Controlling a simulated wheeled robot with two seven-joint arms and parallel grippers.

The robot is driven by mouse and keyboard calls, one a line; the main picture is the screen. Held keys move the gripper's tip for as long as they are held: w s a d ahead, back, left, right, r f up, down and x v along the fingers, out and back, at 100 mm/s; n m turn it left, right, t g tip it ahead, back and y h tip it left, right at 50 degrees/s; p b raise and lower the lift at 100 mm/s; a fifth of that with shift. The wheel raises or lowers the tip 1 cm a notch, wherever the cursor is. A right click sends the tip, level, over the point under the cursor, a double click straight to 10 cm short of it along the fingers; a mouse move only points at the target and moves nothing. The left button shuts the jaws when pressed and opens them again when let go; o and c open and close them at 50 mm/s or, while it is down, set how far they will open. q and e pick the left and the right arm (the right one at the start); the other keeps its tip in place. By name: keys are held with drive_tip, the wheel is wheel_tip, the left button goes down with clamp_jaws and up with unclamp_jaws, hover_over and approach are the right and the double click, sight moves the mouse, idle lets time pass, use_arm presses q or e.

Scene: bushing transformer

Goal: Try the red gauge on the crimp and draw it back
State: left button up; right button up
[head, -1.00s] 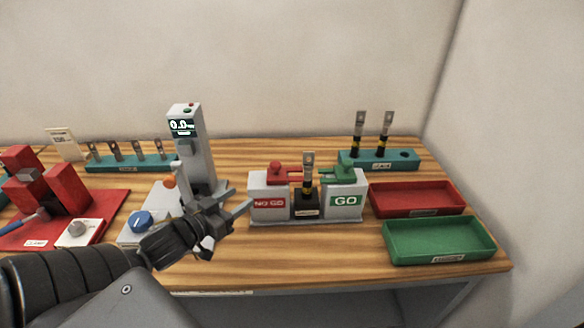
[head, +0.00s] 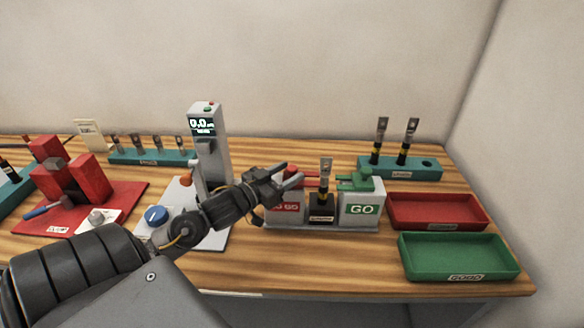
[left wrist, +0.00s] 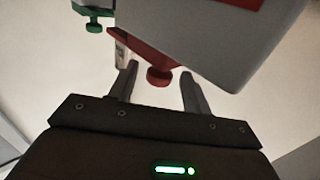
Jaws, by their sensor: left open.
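The red gauge (head: 312,181) sits on the NO GO block (head: 286,212); my left gripper hides part of it in the head view. In the left wrist view the red gauge's round knob (left wrist: 158,77) lies between my open fingers, with a gap on each side. My left gripper (head: 292,176) is open at the gauge's knob; its fingers also show in the left wrist view (left wrist: 157,88). The crimp terminal (head: 325,170) stands upright in the black holder (head: 321,210) between the two blocks. The right gripper is not in view.
The green gauge (head: 358,180) sits on the GO block (head: 362,196) just right of the terminal. A red tray (head: 437,225) and a green tray (head: 460,271) lie to the right. A grey tester with a display (head: 210,150) stands behind my left arm.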

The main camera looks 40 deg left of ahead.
use_arm(q)
drive_tip(key=shift+w+d, duration=0.15)
drive_tip(key=shift+w, duration=0.9)
clamp_jaws()
